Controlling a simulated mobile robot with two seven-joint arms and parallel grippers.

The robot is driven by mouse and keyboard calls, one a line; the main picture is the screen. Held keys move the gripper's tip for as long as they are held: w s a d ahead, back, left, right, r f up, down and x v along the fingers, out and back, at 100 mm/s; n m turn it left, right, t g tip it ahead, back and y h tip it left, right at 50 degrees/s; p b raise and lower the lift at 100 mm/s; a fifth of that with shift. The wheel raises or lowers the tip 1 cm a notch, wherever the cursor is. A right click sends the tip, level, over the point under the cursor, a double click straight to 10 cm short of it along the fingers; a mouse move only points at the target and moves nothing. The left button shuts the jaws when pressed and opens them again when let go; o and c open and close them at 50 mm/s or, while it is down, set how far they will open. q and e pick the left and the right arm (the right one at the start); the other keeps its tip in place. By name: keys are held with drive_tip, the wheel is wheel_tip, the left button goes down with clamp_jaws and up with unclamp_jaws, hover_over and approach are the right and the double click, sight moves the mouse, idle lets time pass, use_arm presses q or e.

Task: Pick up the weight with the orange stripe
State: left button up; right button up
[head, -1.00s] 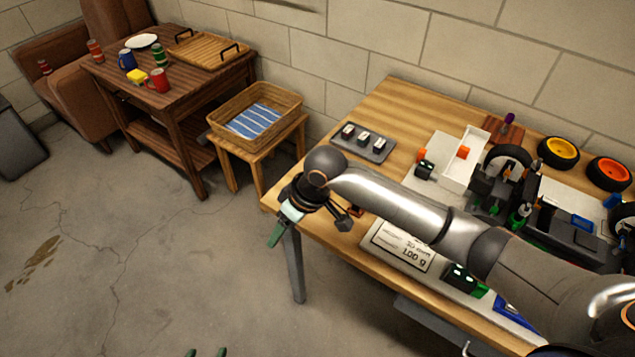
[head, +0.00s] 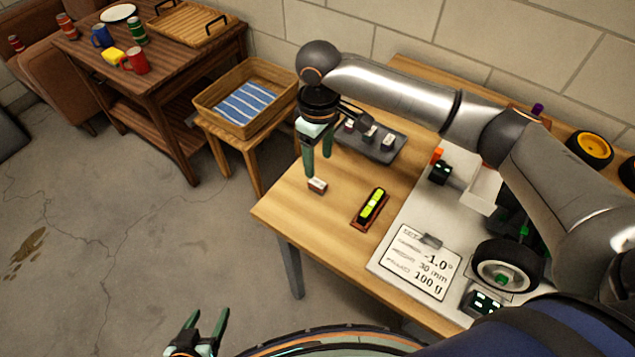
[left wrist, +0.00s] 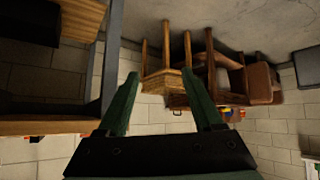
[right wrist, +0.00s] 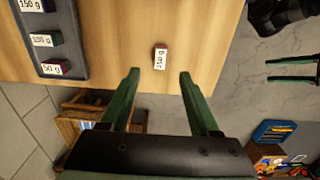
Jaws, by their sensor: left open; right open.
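A small loose weight (head: 317,186) with a white label lies on the workbench near its left edge. In the right wrist view the weight (right wrist: 160,58) lies beyond and between the fingertips; its stripe colour is too small to tell. My right gripper (head: 318,165) is open and empty above the bench, close to this weight; it also shows in the right wrist view (right wrist: 159,74). Other labelled weights (right wrist: 46,40) sit in a dark tray (head: 385,153). My left gripper (head: 207,318) is open and empty over the floor, away from the bench; it also shows in the left wrist view (left wrist: 159,76).
A level with yellow vials (head: 371,207) lies right of the loose weight. A white board with printed readings (head: 417,262) and a wheel (head: 507,267) are further right. A wicker basket (head: 212,112) stands on a stool left of the bench. Bare wood surrounds the weight.

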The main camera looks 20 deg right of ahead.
sight(317, 183)
wheel_tip(317, 183, down, 8)
drive_tip(key=shift+f+b, duration=0.1)
drive_tip(key=shift+b, duration=0.4)
drive_tip(key=shift+a, duration=0.1)
clamp_jaws()
idle(0.5)
